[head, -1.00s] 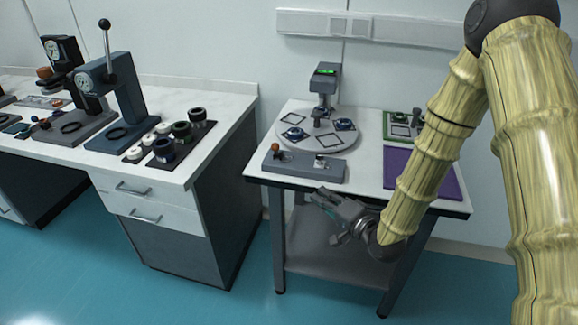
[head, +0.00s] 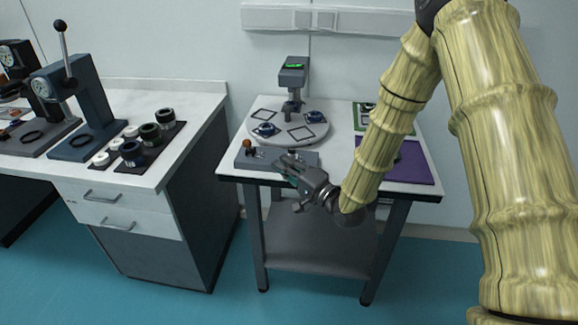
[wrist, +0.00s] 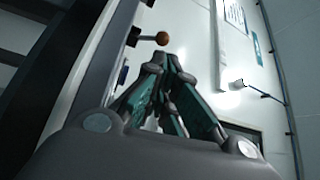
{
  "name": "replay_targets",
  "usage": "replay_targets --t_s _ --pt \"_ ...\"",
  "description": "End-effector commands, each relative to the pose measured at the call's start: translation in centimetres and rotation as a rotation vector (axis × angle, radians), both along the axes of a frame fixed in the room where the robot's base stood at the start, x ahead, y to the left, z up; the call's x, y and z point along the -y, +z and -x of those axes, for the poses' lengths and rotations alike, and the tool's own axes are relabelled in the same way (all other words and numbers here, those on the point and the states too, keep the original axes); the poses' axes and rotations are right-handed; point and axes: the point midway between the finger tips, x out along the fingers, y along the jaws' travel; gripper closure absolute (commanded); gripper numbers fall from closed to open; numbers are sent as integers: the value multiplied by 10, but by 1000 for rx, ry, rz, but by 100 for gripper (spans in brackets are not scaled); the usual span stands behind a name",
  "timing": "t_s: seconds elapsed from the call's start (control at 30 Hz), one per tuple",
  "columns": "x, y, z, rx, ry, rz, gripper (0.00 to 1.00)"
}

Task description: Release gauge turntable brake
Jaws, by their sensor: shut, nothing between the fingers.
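The round gauge turntable (head: 257,141) stands on the small table, with a gauge head (head: 293,75) with a green display behind it. In front of it is a grey control block (head: 240,161). An orange-brown ball knob (head: 247,144) rises at the block's left end; a ball knob on a thin stem also shows in the wrist view (wrist: 162,38). My gripper (head: 279,168) is shut and empty in front of the block, hiding its right part. The wrist view shows the fingertips (wrist: 166,57) together, just below the knob in the picture and apart from it.
A purple mat (head: 415,165) and a green-framed tray (head: 365,108) lie on the table's right side, partly behind my arm. A white bench (head: 205,105) at left carries presses and a dark mat (head: 166,151) with several round pieces. Floor between is clear.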

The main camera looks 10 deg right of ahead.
Motion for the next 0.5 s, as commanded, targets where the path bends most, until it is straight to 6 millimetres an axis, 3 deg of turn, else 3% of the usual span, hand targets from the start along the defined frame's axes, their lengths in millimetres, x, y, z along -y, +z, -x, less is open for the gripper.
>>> replay_targets --t_s 0.5 --pt "-50 10 -64 0 2 2 100"
